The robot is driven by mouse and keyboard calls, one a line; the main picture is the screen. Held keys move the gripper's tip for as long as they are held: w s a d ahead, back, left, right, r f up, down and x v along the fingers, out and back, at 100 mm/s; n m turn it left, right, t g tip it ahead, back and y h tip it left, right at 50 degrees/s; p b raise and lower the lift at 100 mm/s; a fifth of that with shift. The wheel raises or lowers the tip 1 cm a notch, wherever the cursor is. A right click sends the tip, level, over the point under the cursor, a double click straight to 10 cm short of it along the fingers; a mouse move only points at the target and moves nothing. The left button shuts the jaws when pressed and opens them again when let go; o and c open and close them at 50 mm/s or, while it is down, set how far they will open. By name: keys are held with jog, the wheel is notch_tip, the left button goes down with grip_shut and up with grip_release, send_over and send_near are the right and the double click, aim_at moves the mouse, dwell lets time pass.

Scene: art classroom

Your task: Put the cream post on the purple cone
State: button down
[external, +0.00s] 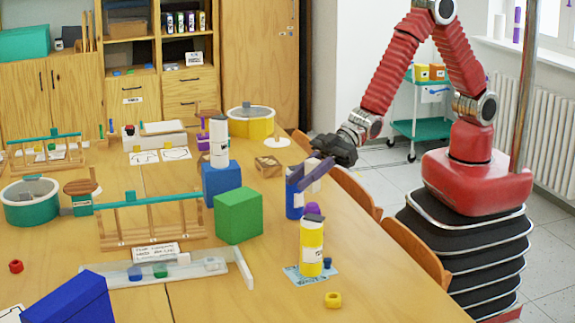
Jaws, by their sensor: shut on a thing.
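My gripper (308,174) is shut on a small cream post (314,183), which shows partly between its blue-purple fingers. The gripper and the post are above the cone in the picture. Whether the post touches the cone, or is exactly over it in depth, I cannot tell. The fingers hide part of the post.
A blue cylinder (293,207) stands close behind the yellow one, below the fingers. A green cube (239,215) and a blue block (221,184) stand to the left. A yellow ring (333,300) lies in front. The table's right front is mostly clear.

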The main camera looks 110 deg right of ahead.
jog(key=shift+f, duration=1.8)
jog(key=c, duration=1.5)
grip_release()
jog(key=shift+f, duration=0.1)
jog(key=shift+o, duration=0.2)
jog(key=v, duration=1.2)
jog(key=shift+d, duration=0.15)
